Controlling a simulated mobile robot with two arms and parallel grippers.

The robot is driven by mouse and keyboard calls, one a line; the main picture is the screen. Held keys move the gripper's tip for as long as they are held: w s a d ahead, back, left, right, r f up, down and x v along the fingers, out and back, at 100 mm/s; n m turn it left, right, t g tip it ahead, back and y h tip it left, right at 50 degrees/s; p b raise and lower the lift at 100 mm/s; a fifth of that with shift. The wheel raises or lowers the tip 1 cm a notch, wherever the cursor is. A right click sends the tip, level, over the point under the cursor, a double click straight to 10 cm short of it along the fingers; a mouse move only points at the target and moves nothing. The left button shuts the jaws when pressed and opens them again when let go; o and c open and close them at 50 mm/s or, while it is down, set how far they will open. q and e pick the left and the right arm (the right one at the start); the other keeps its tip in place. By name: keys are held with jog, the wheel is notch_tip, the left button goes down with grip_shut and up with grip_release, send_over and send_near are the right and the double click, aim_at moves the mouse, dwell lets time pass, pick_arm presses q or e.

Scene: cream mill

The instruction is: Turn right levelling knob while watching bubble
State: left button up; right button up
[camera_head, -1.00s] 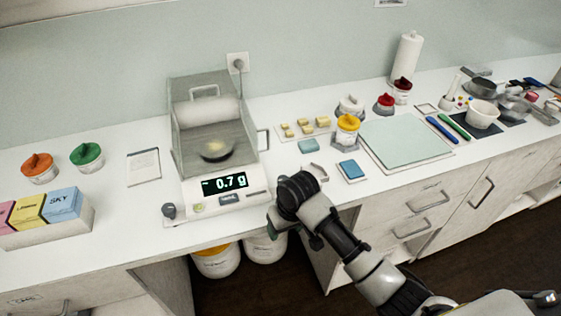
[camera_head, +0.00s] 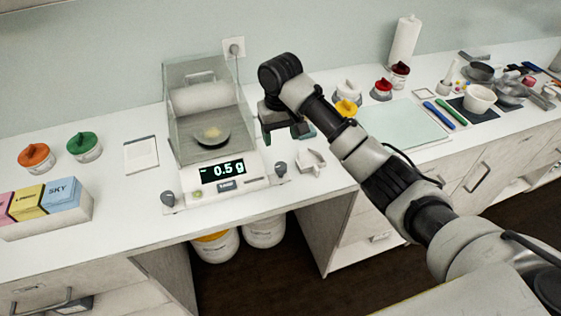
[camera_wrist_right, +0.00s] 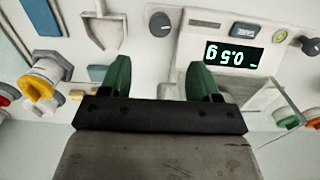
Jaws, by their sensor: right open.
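A small yellow-green round bubble level (camera_head: 197,195) sits on the front left, also in the wrist view (camera_wrist_right: 279,36); the bubble's position is too small to tell. My right gripper (camera_wrist_right: 160,80) is open and empty, with green fingers spread. In the head view it is behind the knob, beside the glass shield, apart from the knob. My left gripper is not in view.
A clear draft shield (camera_head: 208,95) encloses a dish of pale material (camera_head: 211,134). The left knob (camera_head: 168,198) is at the opposite corner. Yellow-lidded jar (camera_head: 346,107) and green mat (camera_head: 400,124) are further right.

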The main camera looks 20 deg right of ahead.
aim_at(281, 165)
notch_tip(281, 165, down, 11)
jog(key=shift+r+p, duration=0.15)
jog(key=shift+p, duration=0.8)
